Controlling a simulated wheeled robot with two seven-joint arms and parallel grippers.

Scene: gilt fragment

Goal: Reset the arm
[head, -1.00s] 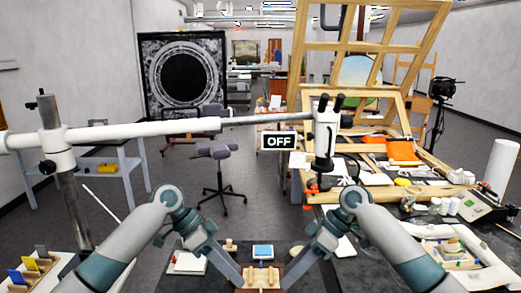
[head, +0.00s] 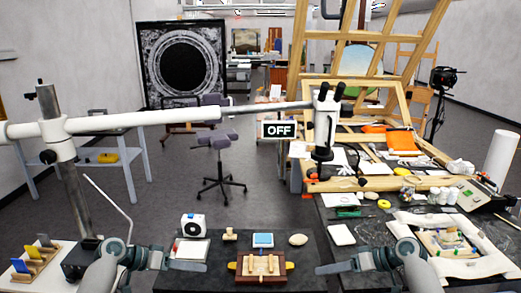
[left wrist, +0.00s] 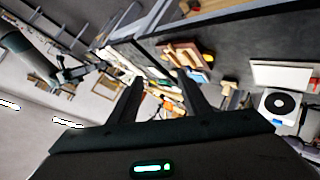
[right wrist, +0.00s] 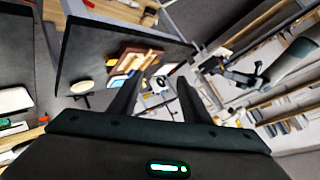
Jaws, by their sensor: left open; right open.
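My left gripper (head: 198,266) is at the lower left of the head view, open and empty, its fingers pointing inward over the front of the dark table. My right gripper (head: 326,268) is at the lower right, also open and empty, pointing inward.
A white box with a black disc (head: 194,224), a blue-topped device (head: 263,239) and an oval stone (head: 298,239) stand behind the block.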

